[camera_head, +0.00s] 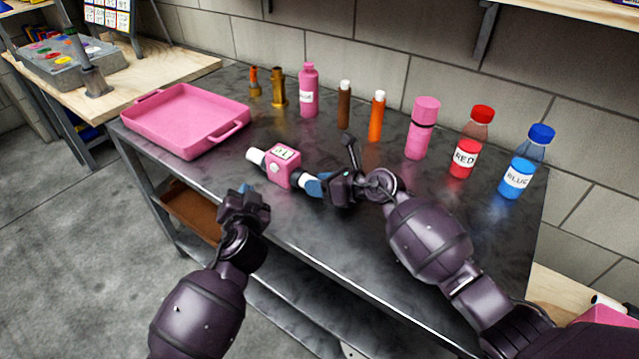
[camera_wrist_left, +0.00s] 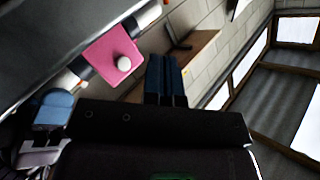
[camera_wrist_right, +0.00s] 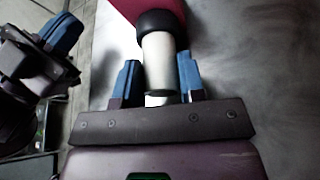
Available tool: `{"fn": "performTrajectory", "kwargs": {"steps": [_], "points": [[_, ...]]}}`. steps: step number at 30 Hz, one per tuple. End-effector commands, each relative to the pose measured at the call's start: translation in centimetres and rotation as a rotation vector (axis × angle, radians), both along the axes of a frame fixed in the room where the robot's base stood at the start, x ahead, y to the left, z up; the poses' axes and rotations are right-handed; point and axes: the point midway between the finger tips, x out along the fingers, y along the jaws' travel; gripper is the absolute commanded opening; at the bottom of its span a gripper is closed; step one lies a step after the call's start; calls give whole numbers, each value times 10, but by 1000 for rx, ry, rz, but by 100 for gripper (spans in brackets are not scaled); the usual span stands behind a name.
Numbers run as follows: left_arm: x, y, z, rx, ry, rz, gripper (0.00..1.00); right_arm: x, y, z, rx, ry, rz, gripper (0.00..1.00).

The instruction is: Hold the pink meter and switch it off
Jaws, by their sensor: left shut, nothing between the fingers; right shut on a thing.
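The pink meter (camera_head: 282,166) is a pink box with a small display on top and a white pipe end on each side. A round white knob (camera_wrist_left: 124,63) shows on its face in the left wrist view. My right gripper (camera_head: 316,186) is shut on the meter's white pipe end (camera_wrist_right: 159,62), and the meter appears held over the table. My left gripper (camera_head: 244,190) is shut and empty, left of and nearer than the meter, apart from it. Its blue fingers (camera_wrist_left: 166,78) lie together beside the meter in the left wrist view.
The dark table (camera_head: 330,235) holds a pink tray (camera_head: 185,152) at left. Along the back stand a pink bottle (camera_head: 308,92), an orange tube (camera_head: 376,118), a pink cylinder (camera_head: 421,130), a red bottle (camera_head: 466,155) and a blue bottle (camera_head: 518,176). The front middle is clear.

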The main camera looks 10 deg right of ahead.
Motion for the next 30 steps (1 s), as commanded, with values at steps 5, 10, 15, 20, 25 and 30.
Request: {"fn": "performTrajectory", "kwargs": {"steps": [5, 10, 15, 20, 25, 30], "points": [[17, -15, 0, 0, 0, -1, 0, 0, 0, 0, 0, 0, 0, 7], [30, -27, 0, -2, -2, 0, 0, 0, 0, 0, 0, 0, 0, 7], [39, -35, 0, -1, 1, 1, 0, 0, 0, 0, 0, 0, 0, 7], [42, -38, 0, -1, -1, 0, 0, 0, 0, 0, 0, 0, 0, 7], [42, -38, 0, -1, -1, 0, 0, 0, 0, 0, 0, 0, 0, 7], [42, -38, 0, -1, 0, -1, 0, 0, 0, 0, 0, 0, 0, 7]]}}
